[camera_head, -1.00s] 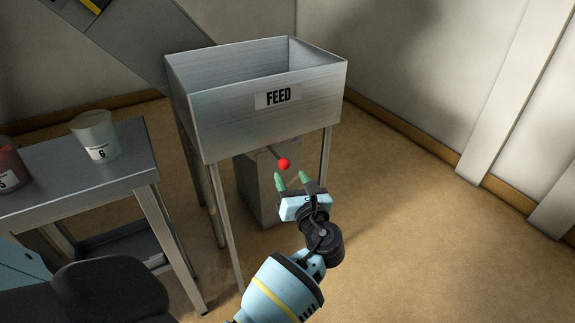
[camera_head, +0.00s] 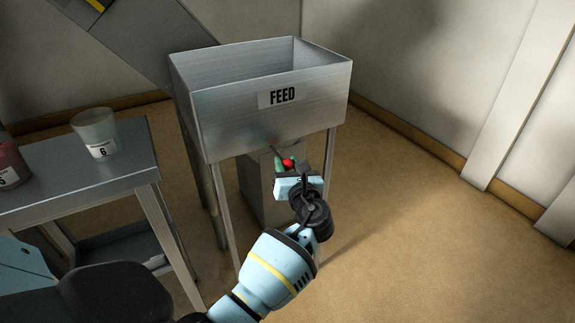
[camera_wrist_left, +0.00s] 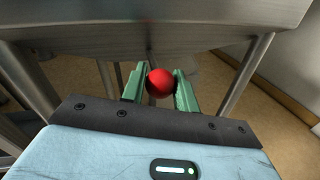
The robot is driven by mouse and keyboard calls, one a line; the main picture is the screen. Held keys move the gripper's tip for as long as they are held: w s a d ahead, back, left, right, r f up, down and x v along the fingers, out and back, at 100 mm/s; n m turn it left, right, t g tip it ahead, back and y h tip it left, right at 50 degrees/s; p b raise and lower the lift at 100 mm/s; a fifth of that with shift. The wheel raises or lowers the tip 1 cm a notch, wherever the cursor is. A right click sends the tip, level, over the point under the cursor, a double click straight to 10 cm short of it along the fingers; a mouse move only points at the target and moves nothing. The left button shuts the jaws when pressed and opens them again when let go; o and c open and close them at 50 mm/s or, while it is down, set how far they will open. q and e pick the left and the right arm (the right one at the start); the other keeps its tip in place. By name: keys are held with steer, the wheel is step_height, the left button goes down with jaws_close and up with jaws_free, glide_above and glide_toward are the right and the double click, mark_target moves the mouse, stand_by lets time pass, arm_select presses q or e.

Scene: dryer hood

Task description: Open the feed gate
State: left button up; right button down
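The feed hopper (camera_head: 225,120) is a grey metal bin on legs with a "FEED" label (camera_head: 282,96). A red ball knob (camera_head: 288,163) sits on a thin rod below its front edge. The gate itself is hidden under the hopper. My left gripper (camera_head: 289,164) reaches the knob from the front. My right gripper is not in view.
A metal table (camera_head: 75,180) stands to the left, with a clear cup (camera_head: 96,133) and a red-filled cup (camera_head: 10,167) on it. The hopper's legs (camera_head: 226,210) flank the knob area. A grey box (camera_head: 256,190) stands beneath. The floor to the right is free.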

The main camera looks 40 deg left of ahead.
arm_select(q)
jaws_close()
steer(key=p+v, duration=0.1)
steer(key=v, duration=0.1)
steer(key=p+v, duration=0.1)
steer(key=w+p+v, duration=0.1)
steer(key=v, duration=0.1)
steer(key=shift+s+d+p, duration=0.25)
steer(key=shift+d+p, duration=0.15)
steer(key=shift+d, duration=0.15)
steer(key=shift+o, duration=1.8)
jaws_free()
steer(key=shift+o, duration=0.6)
